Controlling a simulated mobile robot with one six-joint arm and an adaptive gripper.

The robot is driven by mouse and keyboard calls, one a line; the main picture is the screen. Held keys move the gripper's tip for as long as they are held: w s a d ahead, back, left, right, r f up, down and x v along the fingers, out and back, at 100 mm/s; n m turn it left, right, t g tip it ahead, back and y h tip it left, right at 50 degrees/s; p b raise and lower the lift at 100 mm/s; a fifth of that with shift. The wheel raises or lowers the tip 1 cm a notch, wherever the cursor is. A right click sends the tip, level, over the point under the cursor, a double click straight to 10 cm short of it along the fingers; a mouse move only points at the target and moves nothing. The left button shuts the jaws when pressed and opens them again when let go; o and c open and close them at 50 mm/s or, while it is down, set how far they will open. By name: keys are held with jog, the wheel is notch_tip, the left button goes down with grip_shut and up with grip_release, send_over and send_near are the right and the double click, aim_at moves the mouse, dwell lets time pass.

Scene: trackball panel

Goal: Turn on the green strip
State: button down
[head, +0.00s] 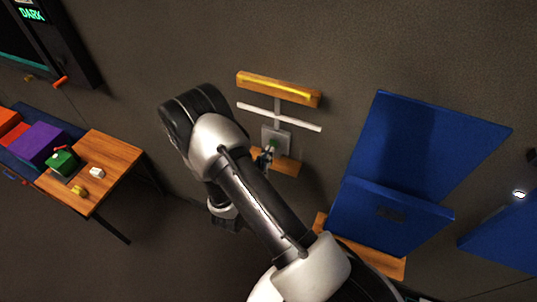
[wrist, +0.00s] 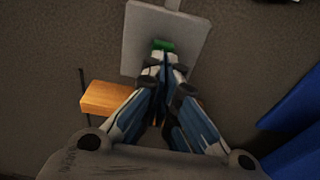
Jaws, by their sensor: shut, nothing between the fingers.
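A pale grey plate (head: 284,138) with a small green button (head: 274,143) is on the wall. In the wrist view the plate (wrist: 190,30) is close ahead, and the green button (wrist: 163,45) sits near its lower middle. Above the plate are a thin white strip (head: 279,117) and a wooden bar with a yellow strip (head: 275,87). No strip looks green. My gripper (head: 267,152) is shut and empty, just below the button. In the wrist view the fingertips (wrist: 166,60) meet right under the green button and overlap its lower edge; I cannot tell whether they touch it.
A small wooden ledge (head: 286,167) is below the plate. Blue panels (head: 420,140) stand to the right. A wooden table (head: 105,160) with coloured blocks is at left. A dark screen (head: 30,35) reading "DARK" is at upper left.

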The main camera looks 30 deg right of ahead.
jog(key=shift+w+d+r, duration=0.1)
jog(key=shift+w+d, duration=0.2)
jog(key=shift+d, duration=0.05)
